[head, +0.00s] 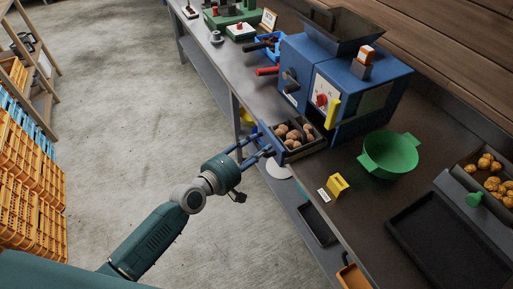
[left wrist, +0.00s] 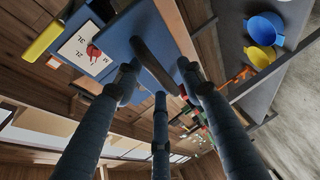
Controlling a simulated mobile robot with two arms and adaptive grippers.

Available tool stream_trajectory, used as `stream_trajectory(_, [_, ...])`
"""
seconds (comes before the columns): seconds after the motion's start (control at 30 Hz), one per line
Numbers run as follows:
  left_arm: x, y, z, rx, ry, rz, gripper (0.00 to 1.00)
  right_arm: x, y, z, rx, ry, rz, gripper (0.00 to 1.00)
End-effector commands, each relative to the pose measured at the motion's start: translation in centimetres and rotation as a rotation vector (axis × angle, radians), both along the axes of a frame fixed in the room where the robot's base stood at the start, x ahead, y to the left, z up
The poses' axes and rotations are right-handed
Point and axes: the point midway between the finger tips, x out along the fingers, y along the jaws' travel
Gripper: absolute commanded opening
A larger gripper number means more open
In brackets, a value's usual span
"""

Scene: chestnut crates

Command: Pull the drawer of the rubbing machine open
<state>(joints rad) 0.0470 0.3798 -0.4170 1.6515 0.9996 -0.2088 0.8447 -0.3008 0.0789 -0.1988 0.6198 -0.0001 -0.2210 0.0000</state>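The rubbing machine (head: 335,82) is a blue box with a dark hopper on the bench. Its drawer (head: 309,149) stands out from the lower front, open, with several brown chestnuts in it. My left gripper (head: 264,149) is at the drawer's blue front, its fingers around the handle. In the left wrist view the dark handle bar (left wrist: 154,66) runs slantwise between the fingertips, against the blue drawer front (left wrist: 115,45). The fingers look closed in on it, though the exact contact is partly hidden. My right gripper is in neither view.
A green bowl (head: 390,155) and a small yellow scoop-like piece (head: 337,186) stand right of the drawer on the bench. A black tray (head: 446,243) lies farther right. Orange crates (head: 30,165) are stacked at left. The floor between is clear.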

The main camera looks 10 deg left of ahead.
Motion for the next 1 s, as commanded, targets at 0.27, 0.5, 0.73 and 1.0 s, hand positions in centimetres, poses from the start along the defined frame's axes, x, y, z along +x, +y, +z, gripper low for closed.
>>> stream_trajectory(0.27, [-1.4,0.8,0.3,0.0,0.0,0.0,0.39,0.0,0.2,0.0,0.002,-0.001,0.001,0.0])
stream_trajectory(0.5, [-5.7,3.5,1.2,0.005,0.002,0.0,0.39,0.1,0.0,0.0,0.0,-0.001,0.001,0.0])
stream_trajectory(0.73, [-9.0,5.4,2.0,0.003,0.002,-0.001,0.39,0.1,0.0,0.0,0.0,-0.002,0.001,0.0])
stream_trajectory(1.0, [-10.1,6.1,2.4,0.0,0.0,-0.001,0.39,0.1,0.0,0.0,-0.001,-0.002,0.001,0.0])
